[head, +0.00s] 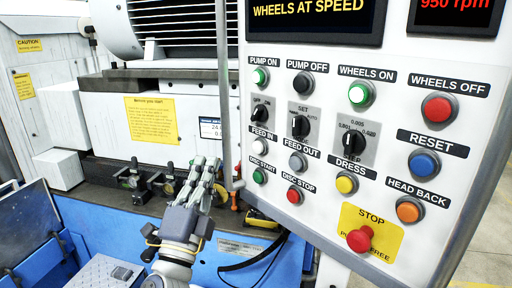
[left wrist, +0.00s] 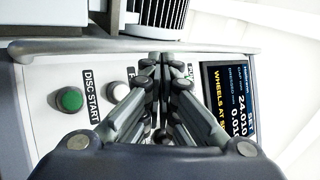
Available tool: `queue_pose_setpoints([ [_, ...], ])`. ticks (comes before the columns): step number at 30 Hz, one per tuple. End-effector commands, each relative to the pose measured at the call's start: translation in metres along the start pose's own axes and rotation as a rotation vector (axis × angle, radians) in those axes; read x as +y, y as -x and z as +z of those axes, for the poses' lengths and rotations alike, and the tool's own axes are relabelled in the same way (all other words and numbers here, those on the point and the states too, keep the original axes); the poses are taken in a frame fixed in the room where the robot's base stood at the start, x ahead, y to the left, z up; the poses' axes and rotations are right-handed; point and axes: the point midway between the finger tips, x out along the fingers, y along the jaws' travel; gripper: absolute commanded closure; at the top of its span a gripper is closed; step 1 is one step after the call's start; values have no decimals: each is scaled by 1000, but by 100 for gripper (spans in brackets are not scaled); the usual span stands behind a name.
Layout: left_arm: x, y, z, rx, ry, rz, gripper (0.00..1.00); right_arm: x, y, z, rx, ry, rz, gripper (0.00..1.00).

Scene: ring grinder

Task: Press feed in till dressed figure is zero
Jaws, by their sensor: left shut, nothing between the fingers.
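The white FEED IN button (head: 260,147) is on the left edge of the grey control panel (head: 420,120). It also shows in the left wrist view (left wrist: 119,92), where its label is mostly hidden by my fingers. My left gripper (head: 208,164) is shut and empty, to the left of and below the button in the head view, apart from it. In the left wrist view its fingertips (left wrist: 161,62) are to the right of the button. The panel display (left wrist: 232,100) shows SET 24.010, a dressed figure starting 0.01 with its last digit cut off, and WHEELS AT S.
The green DISC START button (head: 260,176) is just below FEED IN, and the grey FEED OUT button (head: 297,161) is to its right. The red STOP button (head: 360,238) is low on the panel. A grey rail (head: 225,100) runs down the panel's left edge.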

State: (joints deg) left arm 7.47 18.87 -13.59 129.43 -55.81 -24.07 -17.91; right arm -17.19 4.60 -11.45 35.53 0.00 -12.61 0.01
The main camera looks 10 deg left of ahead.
Motion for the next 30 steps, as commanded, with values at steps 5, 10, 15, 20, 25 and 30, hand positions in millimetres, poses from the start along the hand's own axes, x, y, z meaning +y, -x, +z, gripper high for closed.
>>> queue_pose_setpoints([
  [5,0,-1,0,0,-1,0,100,0,0,0,0,0,0,100],
  [10,6,-8,-5,-1,-1,0,100,0,-1,0,0,0,0,100],
  [15,17,-24,-17,0,-1,-1,100,-1,-2,0,0,0,-1,100],
  [20,29,-40,-28,-1,-2,-1,100,-1,-6,0,0,0,-1,100],
  [25,40,-52,-38,-1,-2,0,100,-1,-11,1,0,0,-1,100],
  [30,44,-60,-43,0,-3,0,100,-1,-13,1,0,0,-1,100],
])
